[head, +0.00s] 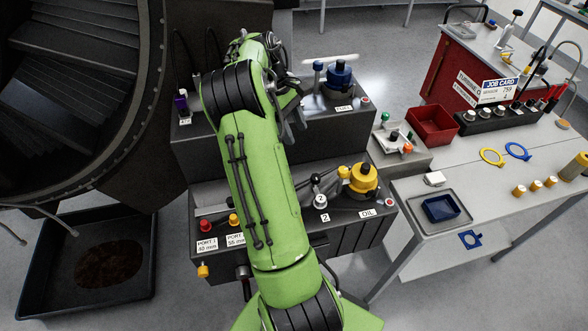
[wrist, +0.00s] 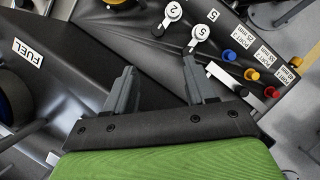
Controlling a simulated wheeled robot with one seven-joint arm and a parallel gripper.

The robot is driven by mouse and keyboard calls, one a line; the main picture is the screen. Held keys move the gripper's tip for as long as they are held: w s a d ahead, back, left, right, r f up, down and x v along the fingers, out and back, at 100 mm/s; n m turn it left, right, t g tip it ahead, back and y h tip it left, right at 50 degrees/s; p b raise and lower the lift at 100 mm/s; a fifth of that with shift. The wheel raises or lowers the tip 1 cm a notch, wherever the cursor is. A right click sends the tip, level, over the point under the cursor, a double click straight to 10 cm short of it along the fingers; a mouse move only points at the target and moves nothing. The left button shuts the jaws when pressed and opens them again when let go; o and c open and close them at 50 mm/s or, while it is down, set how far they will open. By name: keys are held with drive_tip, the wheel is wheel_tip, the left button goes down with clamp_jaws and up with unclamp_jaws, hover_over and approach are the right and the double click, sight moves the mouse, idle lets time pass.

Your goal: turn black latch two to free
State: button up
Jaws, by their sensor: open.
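Black latch two is in the head view beside the "2" plate, on the lower dark step, with a white disc marked 2 (head: 320,201) and dark lever parts around it. In the wrist view, two white discs with dark arms show at the top: one (wrist: 174,10) reads 2, the other (wrist: 201,31) lies close to a number plate and its mark is turned round. I cannot tell the latch's exact setting. My gripper (wrist: 160,88) is open and empty, its two grey fingers apart, short of the discs. In the head view my green arm mostly hides it.
Red (head: 205,225) and yellow (head: 234,219) port caps sit left of the latch. A yellow oil cap (head: 363,178) stands to its right, and a blue cap (head: 339,74) on the upper step. A side table (head: 420,190) with trays and rings is at right.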

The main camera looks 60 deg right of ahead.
sight(316, 176)
drive_tip(key=x, duration=1)
drive_tip(key=b+x, duration=0.1)
drive_tip(key=x, duration=0.4)
drive_tip(key=shift+s+d+r, duration=0.2)
drive_tip(key=shift+s, duration=0.1)
drive_tip(key=shift+s+f, duration=0.1)
drive_tip(key=shift+f, duration=0.45)
clamp_jaws()
